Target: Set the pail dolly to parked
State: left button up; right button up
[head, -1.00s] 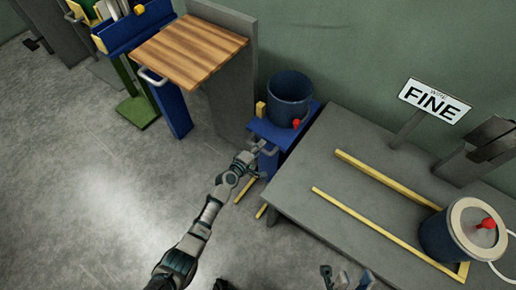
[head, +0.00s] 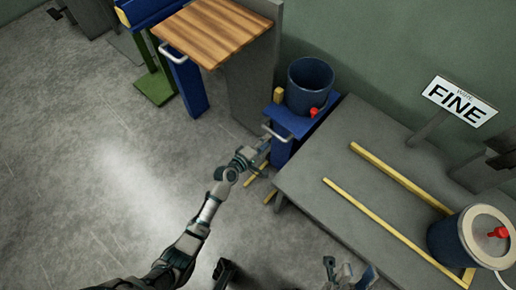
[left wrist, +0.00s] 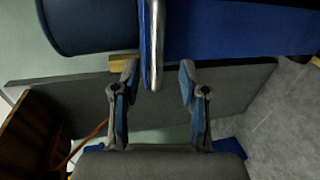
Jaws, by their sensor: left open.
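The pail dolly is a narrow blue stand (head: 283,153) with a metal bar handle (head: 276,133) on its front. A dark blue pail (head: 309,88) with a red knob stands on its top. My left gripper (head: 262,146) is open just below and in front of the handle. In the left wrist view, the handle (left wrist: 152,45) runs upright in the gap between the left gripper's fingers (left wrist: 158,72), closer to the left finger. I cannot tell whether they touch. My right gripper (head: 349,270) is at the bottom edge, apart from the dolly; its jaws are unclear.
A grey table (head: 325,205) with yellow rails, a lidded blue bucket (head: 450,240) and a FINE sign (head: 459,98) stands right of the dolly. A grey panel (head: 256,85) and a wood-topped blue stand (head: 212,32) are to its left. Floor (head: 110,170) at left is clear.

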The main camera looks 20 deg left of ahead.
pick_arm(q)
jog(key=v, duration=0.5)
jog(key=shift+s+d, duration=0.1)
jog(key=shift+d, duration=0.1)
